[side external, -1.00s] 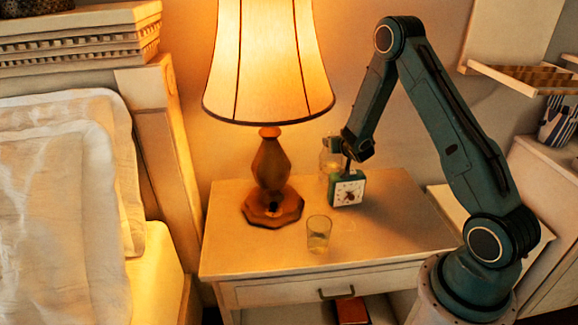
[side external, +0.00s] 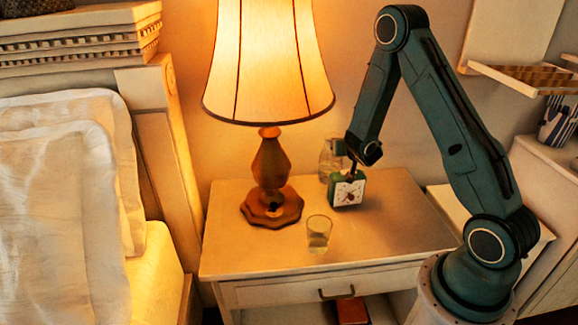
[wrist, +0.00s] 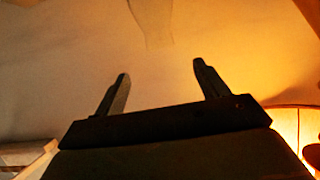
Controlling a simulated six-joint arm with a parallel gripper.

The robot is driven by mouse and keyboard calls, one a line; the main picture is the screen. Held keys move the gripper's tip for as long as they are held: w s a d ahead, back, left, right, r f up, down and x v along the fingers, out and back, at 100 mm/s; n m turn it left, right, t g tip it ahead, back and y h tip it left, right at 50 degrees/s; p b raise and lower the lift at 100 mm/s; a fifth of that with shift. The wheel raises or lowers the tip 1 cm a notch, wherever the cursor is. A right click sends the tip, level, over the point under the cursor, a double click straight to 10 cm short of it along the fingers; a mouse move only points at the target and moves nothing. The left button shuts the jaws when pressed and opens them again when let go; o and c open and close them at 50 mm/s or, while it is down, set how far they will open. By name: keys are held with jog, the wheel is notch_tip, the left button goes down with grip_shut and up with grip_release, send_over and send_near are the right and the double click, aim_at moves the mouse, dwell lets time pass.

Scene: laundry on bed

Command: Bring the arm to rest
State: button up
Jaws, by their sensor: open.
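My gripper (side external: 342,148) is at the end of my arm, just above a green clock (side external: 348,191) with a white face in the side view. The clock stands upright on the nightstand (side external: 390,225). Some of my gripper is dark and hard to make out there. In the wrist view my gripper (wrist: 160,70) shows two spread fingers with nothing between them. The clock cannot be made out in the wrist view.
A lit lamp (side external: 270,180) stands left of the clock. A glass (side external: 318,234) stands in front, and a clear bottle (side external: 329,160) stands behind the clock. The bed (side external: 75,200) is at left, a shelf (side external: 520,76) at upper right. The nightstand's right side is clear.

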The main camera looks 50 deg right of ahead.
jog(key=s+a+r+m+y, duration=0.1)
jog(key=s+a+r+m, duration=0.15)
jog(key=r, duration=0.65)
jog(key=s+a+r+m+y, duration=0.1)
jog(key=s+a+r+m, duration=0.2)
jog(key=r, duration=0.6)
jog(key=s+a+r+n+g+y, duration=0.1)
jog(key=s+a+n+g+y, duration=0.1)
jog(key=s+a+n, duration=0.5)
jog(key=s+a+r+n+g+y, duration=0.1)
jog(key=s+a+n+y, duration=0.4)
jog(key=s+a, duration=0.7)
jog(key=a+n, duration=0.2)
jog(key=a, duration=0.2)
jog(key=shift+s+r+g, duration=0.3)
jog(key=shift+r+g, duration=0.1)
